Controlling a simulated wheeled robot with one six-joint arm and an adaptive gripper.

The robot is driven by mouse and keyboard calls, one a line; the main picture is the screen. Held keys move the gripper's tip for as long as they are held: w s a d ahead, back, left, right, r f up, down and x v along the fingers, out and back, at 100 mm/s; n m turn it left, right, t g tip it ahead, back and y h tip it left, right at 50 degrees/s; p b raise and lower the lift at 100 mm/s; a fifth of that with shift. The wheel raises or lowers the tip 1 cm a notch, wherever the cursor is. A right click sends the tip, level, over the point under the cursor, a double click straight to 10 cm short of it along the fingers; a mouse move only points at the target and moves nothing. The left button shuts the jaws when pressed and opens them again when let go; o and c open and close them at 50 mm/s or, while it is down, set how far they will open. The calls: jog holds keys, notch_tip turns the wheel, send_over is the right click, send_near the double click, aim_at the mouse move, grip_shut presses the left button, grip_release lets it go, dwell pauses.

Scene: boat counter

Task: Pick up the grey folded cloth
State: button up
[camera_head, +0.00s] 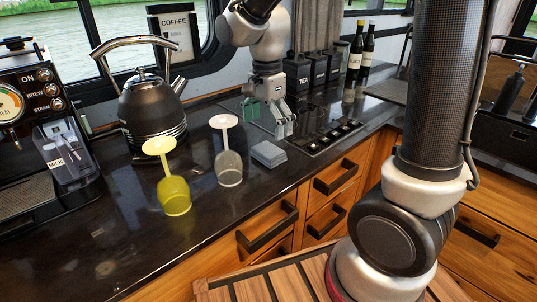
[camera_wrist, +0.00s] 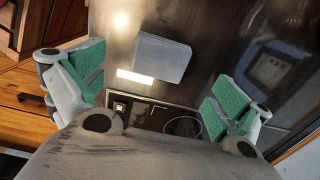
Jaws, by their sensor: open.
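The grey folded cloth (camera_head: 268,154) lies flat on the dark counter, near its front edge. It sits just right of an upside-down clear glass. In the wrist view the cloth (camera_wrist: 161,58) shows as a pale grey block, beyond and between the two fingers. My gripper (camera_head: 284,129) is above the hob, behind and a little right of the cloth, pointing down. In the wrist view my gripper (camera_wrist: 155,92) has its green-padded fingers spread wide with nothing between them. It does not touch the cloth.
The upside-down clear glass (camera_head: 229,168) and a yellow-green glass (camera_head: 174,195) stand left of the cloth. A black kettle (camera_head: 152,110) and a coffee machine (camera_head: 50,125) are further left. Black canisters (camera_head: 298,72) and bottles (camera_head: 367,52) stand behind. The front-left counter is clear.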

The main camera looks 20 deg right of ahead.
aim_at(269, 150)
jog(key=f, duration=0.7)
jog(key=shift+w+d, duration=0.3)
jog(key=shift+d, duration=0.1)
jog(key=c, duration=1.1)
jog(key=shift+o, duration=0.2)
notch_tip(269, 150, up, 10)
jog(key=o, duration=0.4)
jog(key=shift+c, duration=1.1)
